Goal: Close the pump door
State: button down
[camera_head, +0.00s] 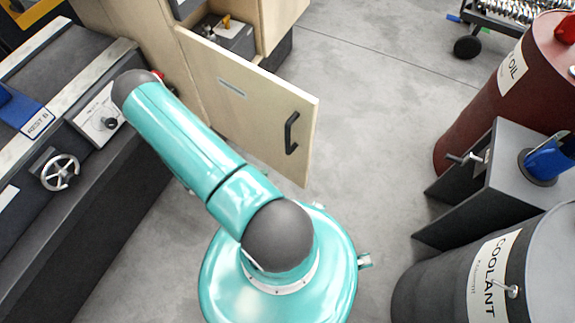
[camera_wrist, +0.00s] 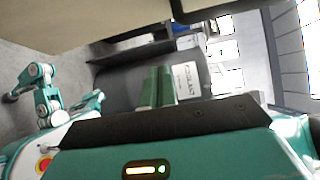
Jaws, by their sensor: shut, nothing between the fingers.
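The pump door is likely the pale wooden cabinet door (camera_head: 245,100) with a black handle (camera_head: 291,133). It stands open in the head view, swung out from the wooden cabinet (camera_head: 275,15). Inside the opening is a grey unit (camera_head: 225,36) with a brass-coloured fitting. My gripper shows in the wrist view as two green fingers (camera_wrist: 157,87) close together, shut and empty. In the head view my arm reaches toward the cabinet at upper left, and the gripper is hidden there. A pale beige panel (camera_wrist: 100,22) crosses the top of the wrist view; I cannot tell if it is the door.
A workbench machine with a handwheel (camera_head: 60,172) stands at left. A dark red oil barrel (camera_head: 480,110), a grey stand (camera_head: 520,200) and a coolant barrel (camera_head: 440,270) stand at right. Concrete floor (camera_head: 380,110) between is clear.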

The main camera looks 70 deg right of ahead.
send_over(298, 162)
jog(key=a, duration=0.3)
jog(key=shift+s+a+f, duration=0.15)
jog(key=shift+s+f, duration=0.15)
jog(key=shift+s, duration=0.15)
